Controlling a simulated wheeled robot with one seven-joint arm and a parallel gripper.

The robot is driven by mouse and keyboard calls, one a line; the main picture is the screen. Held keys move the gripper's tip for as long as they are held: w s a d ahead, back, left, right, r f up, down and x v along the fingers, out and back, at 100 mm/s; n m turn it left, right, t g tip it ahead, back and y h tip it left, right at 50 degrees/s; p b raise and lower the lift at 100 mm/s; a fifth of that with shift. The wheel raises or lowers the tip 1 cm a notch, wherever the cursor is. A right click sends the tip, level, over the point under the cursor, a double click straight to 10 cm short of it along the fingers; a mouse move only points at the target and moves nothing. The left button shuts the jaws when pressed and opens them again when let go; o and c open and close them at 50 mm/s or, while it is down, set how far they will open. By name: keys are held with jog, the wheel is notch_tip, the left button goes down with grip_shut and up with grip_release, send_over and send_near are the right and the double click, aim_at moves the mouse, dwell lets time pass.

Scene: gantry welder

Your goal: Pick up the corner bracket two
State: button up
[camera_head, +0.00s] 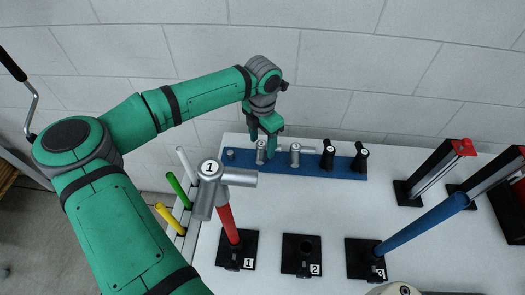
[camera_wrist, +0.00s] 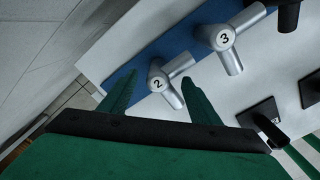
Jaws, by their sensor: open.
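Corner bracket two (camera_wrist: 172,93) is a silver pipe fitting with a round "2" label, on the blue strip. It also shows in the head view (camera_head: 261,157), partly hidden by my gripper. My gripper (camera_wrist: 159,77) is open and empty, with one green finger on either side of bracket two in the wrist view. In the head view my gripper (camera_head: 270,132) is pointed down just above the bracket. I cannot tell whether the fingers touch it.
Bracket three (camera_head: 296,154) stands close to the right, then two black pieces (camera_head: 328,155) on the blue strip (camera_head: 313,169). Bracket one (camera_head: 210,182) sits on a red tube (camera_head: 228,222). A blue tube (camera_head: 425,222) leans at right. The white table (camera_head: 320,210) has clear room mid-table.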

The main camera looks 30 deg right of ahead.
jog(key=c, duration=1.3)
